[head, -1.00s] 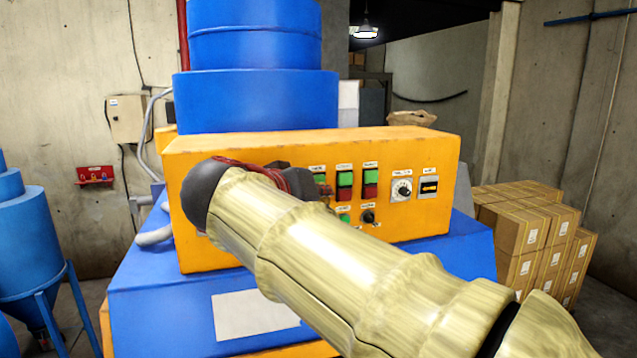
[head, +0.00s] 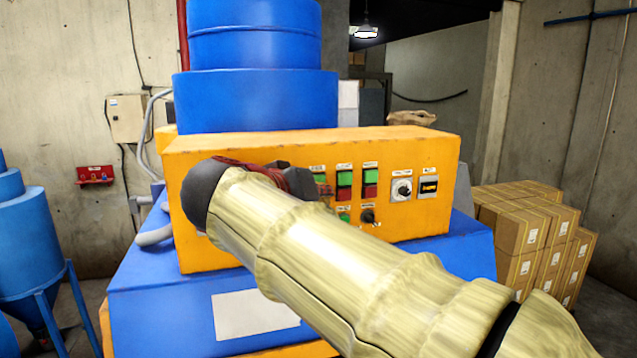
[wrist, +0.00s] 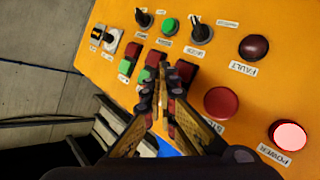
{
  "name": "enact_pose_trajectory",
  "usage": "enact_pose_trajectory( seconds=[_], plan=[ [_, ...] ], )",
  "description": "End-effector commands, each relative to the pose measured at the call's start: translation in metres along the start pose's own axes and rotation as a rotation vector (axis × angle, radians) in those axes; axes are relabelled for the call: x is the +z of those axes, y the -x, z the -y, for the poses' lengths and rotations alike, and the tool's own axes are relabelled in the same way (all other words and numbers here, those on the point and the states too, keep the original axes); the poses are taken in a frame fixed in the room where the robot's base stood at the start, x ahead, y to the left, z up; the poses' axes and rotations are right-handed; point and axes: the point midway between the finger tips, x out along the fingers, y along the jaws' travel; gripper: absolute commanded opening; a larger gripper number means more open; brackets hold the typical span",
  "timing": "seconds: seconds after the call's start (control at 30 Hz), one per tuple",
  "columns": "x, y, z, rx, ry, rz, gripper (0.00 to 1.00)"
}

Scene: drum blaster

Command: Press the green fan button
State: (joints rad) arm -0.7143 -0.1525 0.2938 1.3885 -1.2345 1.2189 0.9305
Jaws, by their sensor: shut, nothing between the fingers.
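The orange control panel (head: 410,160) carries pairs of green and red buttons. In the head view, green buttons show at the left (head: 319,179), middle (head: 344,180) and right (head: 370,180), with a smaller green one below (head: 344,217). The labels are too small to tell which is the fan button. My gripper (wrist: 157,88) is shut and empty, its fingertips close over the button pairs in the wrist view. Green buttons (wrist: 125,68) and (wrist: 145,75) show beside the tips. The fingers partly hide the nearest pair. I cannot tell whether the tips touch a button.
A round green button (wrist: 168,25), black knobs (wrist: 202,33), a dark fault light (wrist: 253,47), a large red button (wrist: 222,102) and a lit power light (wrist: 289,135) surround the pairs. Cardboard boxes (head: 540,235) stand at the right.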

Motion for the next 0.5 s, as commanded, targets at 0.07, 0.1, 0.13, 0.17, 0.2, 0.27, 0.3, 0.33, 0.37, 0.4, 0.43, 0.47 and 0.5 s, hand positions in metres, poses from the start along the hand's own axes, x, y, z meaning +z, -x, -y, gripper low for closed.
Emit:
enact_pose_trajectory(
  seconds=[0.07, 0.1, 0.13, 0.17, 0.2, 0.27, 0.3, 0.33, 0.37, 0.4, 0.43, 0.47, 0.5],
  plan=[
    [-0.0003, -0.0009, 0.0006, 0.0, 0.0, 0.0, 0.0],
    [-0.0007, -0.0016, 0.0012, 0.0, 0.0, 0.0, 0.0],
    [-0.001, -0.0023, 0.0016, 0.0, 0.0, 0.0, 0.0],
    [-0.0014, -0.003, 0.0022, 0.0, -0.001, 0.0, 0.0],
    [-0.002, -0.004, 0.0029, 0.0, -0.001, 0.0, 0.0],
    [-0.003, -0.0053, 0.0039, 0.0, -0.001, 0.0, 0.0],
    [-0.0037, -0.0058, 0.0042, 0.0, 0.0, 0.0, 0.0],
    [-0.004, -0.0059, 0.0043, 0.0, 0.0, 0.0, 0.0],
    [-0.0043, -0.0058, 0.0042, 0.0, 0.0, 0.0, 0.0],
    [-0.0044, -0.0057, 0.004, 0.0, 0.0, 0.0, 0.0],
    [-0.0045, -0.0056, 0.0039, 0.0, 0.0, 0.0, 0.0],
    [-0.0045, -0.0056, 0.0039, 0.0, 0.0, 0.0, 0.0],
    [-0.0045, -0.0056, 0.0038, 0.0, 0.0, 0.0, 0.0]
  ],
)
